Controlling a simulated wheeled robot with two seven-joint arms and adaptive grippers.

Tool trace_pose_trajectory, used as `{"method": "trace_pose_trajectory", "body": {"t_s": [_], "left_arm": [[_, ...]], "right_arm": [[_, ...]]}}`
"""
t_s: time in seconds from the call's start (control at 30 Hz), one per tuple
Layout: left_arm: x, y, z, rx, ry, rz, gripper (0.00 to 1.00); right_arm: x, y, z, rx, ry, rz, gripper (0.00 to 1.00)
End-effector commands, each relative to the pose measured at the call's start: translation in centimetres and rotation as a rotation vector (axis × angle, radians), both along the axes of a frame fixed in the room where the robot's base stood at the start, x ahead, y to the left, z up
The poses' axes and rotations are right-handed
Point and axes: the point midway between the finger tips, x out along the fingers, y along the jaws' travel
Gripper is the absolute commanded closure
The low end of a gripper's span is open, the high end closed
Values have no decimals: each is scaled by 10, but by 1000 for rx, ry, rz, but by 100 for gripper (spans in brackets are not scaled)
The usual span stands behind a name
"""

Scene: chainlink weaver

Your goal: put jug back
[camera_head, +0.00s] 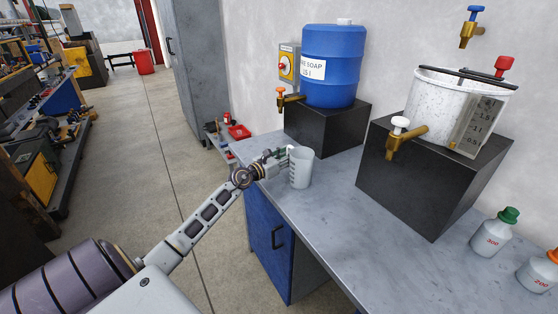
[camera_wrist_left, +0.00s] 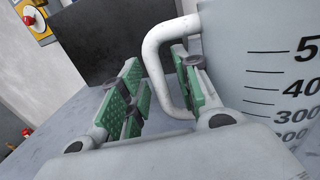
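The jug (camera_head: 301,168) is a pale translucent measuring jug standing upright on the grey bench top, near its left edge in the head view. Its graduated wall (camera_wrist_left: 265,75) and white handle (camera_wrist_left: 155,65) show large in the left wrist view. My left gripper (camera_head: 278,157) is at the handle side of the jug. In the wrist view its green-padded fingers (camera_wrist_left: 162,92) are apart, one on each side of the handle's upright bar, with the right finger inside the loop. A gap shows between the bar and the right pad. My right gripper is not in view.
A blue soap drum (camera_head: 334,60) with a tap sits on a black block (camera_head: 325,128) behind the jug. A white bucket (camera_head: 450,108) sits on another black block (camera_head: 425,180). Two capped bottles (camera_head: 492,234) stand at the right.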

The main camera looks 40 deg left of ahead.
Motion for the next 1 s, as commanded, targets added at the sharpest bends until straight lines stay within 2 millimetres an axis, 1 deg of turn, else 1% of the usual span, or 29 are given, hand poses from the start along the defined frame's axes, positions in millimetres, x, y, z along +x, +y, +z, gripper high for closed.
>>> {"method": "trace_pose_trajectory", "body": {"t_s": [0.17, 0.37, 0.53, 0.8, 1.0], "left_arm": [[-3, 1, 2, 0, 0, 0, 68], [-15, 3, 1, 0, 0, 0, 68], [-27, 5, 1, 0, 1, 0, 68], [-46, 9, 0, -1, 1, 0, 68], [-60, 12, 1, 1, 1, 0, 68]], "right_arm": [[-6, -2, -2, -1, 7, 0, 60], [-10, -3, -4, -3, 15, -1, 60], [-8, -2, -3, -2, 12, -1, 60], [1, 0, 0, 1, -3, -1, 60], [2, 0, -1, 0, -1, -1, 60]]}}
